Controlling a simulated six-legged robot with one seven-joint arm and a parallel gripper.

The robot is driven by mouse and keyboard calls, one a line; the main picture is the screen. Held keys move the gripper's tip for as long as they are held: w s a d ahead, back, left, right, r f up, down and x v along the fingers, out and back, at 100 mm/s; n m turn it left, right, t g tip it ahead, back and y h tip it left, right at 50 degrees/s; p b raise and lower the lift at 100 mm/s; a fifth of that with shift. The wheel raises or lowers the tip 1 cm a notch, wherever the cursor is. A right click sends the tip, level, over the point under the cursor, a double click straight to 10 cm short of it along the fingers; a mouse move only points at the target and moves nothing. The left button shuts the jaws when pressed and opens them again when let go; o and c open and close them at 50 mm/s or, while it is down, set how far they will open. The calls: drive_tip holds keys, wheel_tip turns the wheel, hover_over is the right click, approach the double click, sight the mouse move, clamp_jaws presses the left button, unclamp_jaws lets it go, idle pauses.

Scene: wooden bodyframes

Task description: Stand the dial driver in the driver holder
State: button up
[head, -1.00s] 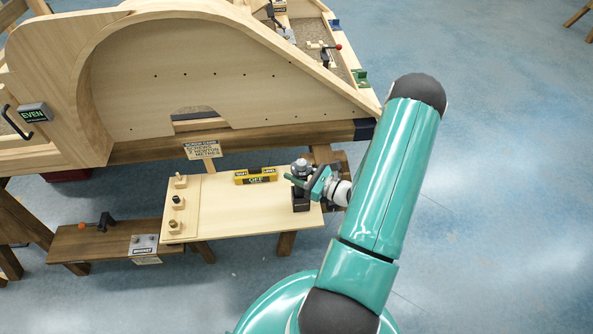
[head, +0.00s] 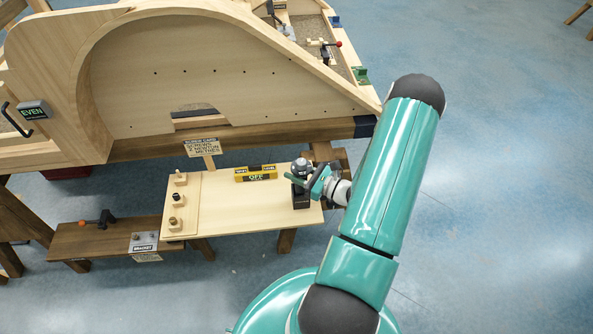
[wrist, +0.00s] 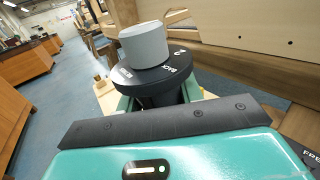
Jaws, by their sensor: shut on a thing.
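The dial driver (head: 300,165) stands upright at the right end of the low wooden bench, with a grey knob on top and a dark body. In the wrist view its grey knob (wrist: 145,44) and black marked disc (wrist: 152,82) are just beyond the gripper. My gripper (head: 311,183) is shut on the dial driver from the right, below the disc; the fingers are mostly hidden. The driver holder (head: 300,199) is a black block on the bench directly below the driver. I cannot tell whether the driver's lower end is seated in it.
A yellow and black box marked OFF (head: 256,174) lies left of the holder. Several small pegs stand on a wooden strip (head: 180,204) at the bench's left end. A sign (head: 202,147) and the large wooden frame (head: 190,85) rise behind. A lower bench (head: 85,240) stands left.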

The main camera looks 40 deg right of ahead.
drive_tip(key=o, duration=1.2)
drive_tip(key=shift+s, duration=0.15)
drive_tip(key=v, duration=2.6)
drive_tip(key=shift+s, duration=0.35)
